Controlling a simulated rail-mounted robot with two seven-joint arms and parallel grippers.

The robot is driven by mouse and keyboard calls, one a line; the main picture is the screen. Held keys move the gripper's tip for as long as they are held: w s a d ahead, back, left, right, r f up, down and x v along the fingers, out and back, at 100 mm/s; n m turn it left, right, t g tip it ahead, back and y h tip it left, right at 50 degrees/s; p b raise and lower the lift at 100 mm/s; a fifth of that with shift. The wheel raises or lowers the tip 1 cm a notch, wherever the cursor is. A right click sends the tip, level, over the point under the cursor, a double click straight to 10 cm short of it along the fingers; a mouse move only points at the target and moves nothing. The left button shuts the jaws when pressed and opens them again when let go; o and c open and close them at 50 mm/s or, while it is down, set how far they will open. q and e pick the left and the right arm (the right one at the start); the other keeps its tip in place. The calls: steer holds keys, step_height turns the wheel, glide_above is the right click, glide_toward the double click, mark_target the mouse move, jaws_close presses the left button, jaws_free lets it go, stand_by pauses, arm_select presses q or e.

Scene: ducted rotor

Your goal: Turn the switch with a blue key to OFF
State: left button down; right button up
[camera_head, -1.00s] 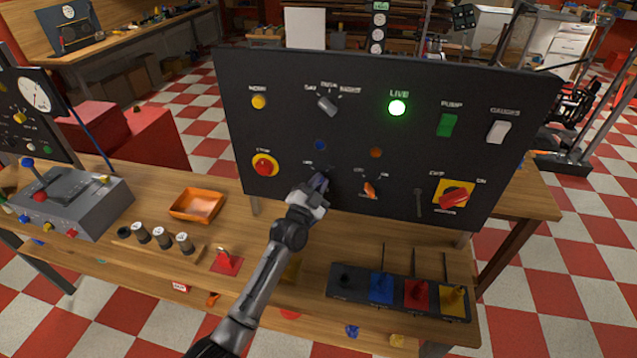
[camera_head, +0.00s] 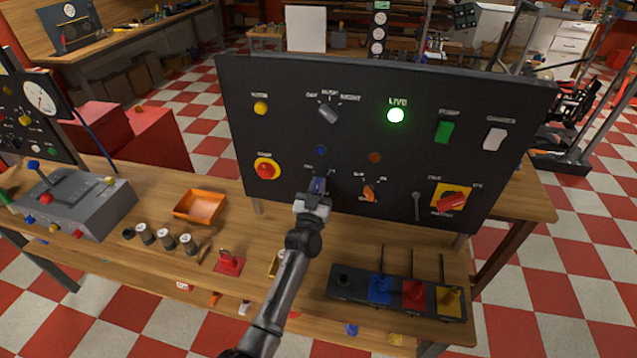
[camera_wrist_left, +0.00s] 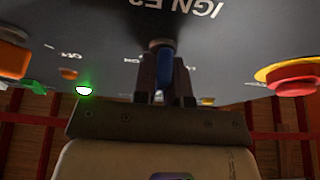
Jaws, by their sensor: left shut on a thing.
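The switch with a blue key (camera_head: 318,185) is on the black upright panel (camera_head: 270,115), below a small blue lamp (camera_head: 321,151). My left gripper (camera_head: 315,192) is at the key, in front of the panel. In the left wrist view, the two fingers are closed on either side of the blue key (camera_wrist_left: 162,62), which reaches to the panel face. The fingers hide much of the key and switch. The label beside the switch is too small to read surely in the head view. My right gripper is not in view.
Close to the right of the key is an orange switch (camera_head: 369,192). A red stop button (camera_head: 265,170) is to the left. A red handle on a yellow plate (camera_head: 452,202) is at lower right. A lever box (camera_head: 398,291) stands on the wooden bench below the panel.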

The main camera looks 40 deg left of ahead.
arm_select(q)
steer(key=n+g+y+p, duration=0.1)
steer(key=n, duration=0.3)
steer(key=n+g+y+p, duration=0.1)
steer(key=n+y, duration=0.1)
steer(key=n, duration=0.2)
steer(key=shift+r, duration=0.1)
steer(key=shift+a+n+g+y+p, duration=0.1)
steer(key=shift+n+g+y+p, duration=0.5)
steer(key=shift+n, duration=0.6)
steer(key=shift+n+g, duration=0.4)
steer(key=shift+n, duration=0.6)
steer(key=c, duration=1.2)
jaws_free()
steer(key=shift+o, duration=0.2)
steer(key=shift+f, duration=0.2)
